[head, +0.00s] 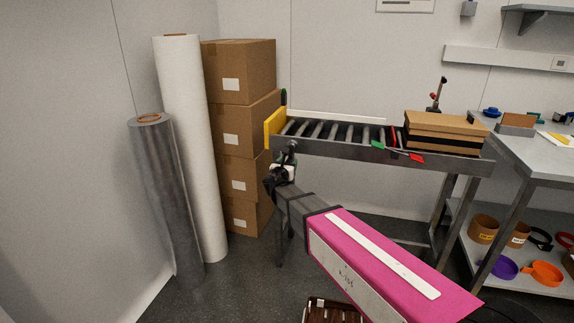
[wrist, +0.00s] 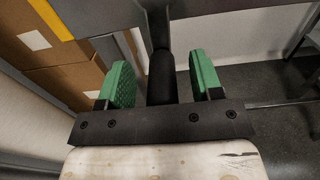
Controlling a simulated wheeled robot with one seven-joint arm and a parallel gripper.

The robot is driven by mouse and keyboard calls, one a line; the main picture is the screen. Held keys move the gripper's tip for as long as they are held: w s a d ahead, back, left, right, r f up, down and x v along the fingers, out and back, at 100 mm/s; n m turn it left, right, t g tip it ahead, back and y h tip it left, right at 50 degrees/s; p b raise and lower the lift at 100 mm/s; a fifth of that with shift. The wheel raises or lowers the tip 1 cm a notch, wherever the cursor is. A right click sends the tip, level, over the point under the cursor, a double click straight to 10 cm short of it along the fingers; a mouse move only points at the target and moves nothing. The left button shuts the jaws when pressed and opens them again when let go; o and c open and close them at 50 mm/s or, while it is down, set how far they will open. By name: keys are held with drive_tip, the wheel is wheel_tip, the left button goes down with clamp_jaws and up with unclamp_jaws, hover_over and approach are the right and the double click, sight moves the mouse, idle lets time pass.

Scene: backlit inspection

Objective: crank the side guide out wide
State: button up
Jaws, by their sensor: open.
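The roller conveyor (head: 336,147) stands against the back wall. A long white rail (head: 335,116), which looks like the side guide, runs along its far side. My gripper (head: 288,155) is at the conveyor's near left corner, below the yellow end plate (head: 274,126). In the wrist view, a dark upright bar with a rounded end, probably the crank handle (wrist: 161,78), stands between my two green finger pads. The pads are open, with a visible gap on each side of the bar. The crank's arm and pivot cannot be made out in the head view.
A cardboard box (head: 445,133) sits on the conveyor's right end. A green and red lever (head: 397,151) hangs on its near side. Stacked cartons (head: 238,74) and tall rolls (head: 190,140) stand close on the left. A workbench (head: 540,157) stands right.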

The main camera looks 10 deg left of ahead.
idle(0.3)
drive_tip(key=s, duration=0.8)
drive_tip(key=shift+a, duration=0.3)
drive_tip(key=s+d+f+m+g+h, duration=0.1)
drive_tip(key=d+f+m+g+h, duration=0.3)
drive_tip(key=d+m, duration=0.75)
drive_tip(key=s+d+f+m+g+h, duration=0.15)
drive_tip(key=d+f+m+g, duration=0.5)
drive_tip(key=d, duration=1.05)
drive_tip(key=s+d+f+m+g+y, duration=0.3)
drive_tip(key=s+d+m, duration=0.3)
drive_tip(key=m, duration=0.2)
drive_tip(key=s+d+f+m+g+y, duration=0.3)
drive_tip(key=s+d+m, duration=0.3)
drive_tip(key=m, duration=0.3)
drive_tip(key=shift+s+d+f+g+y, duration=0.3)
drive_tip(key=shift+s+f+g+y, duration=0.05)
drive_tip(key=shift+s+f+g, duration=0.4)
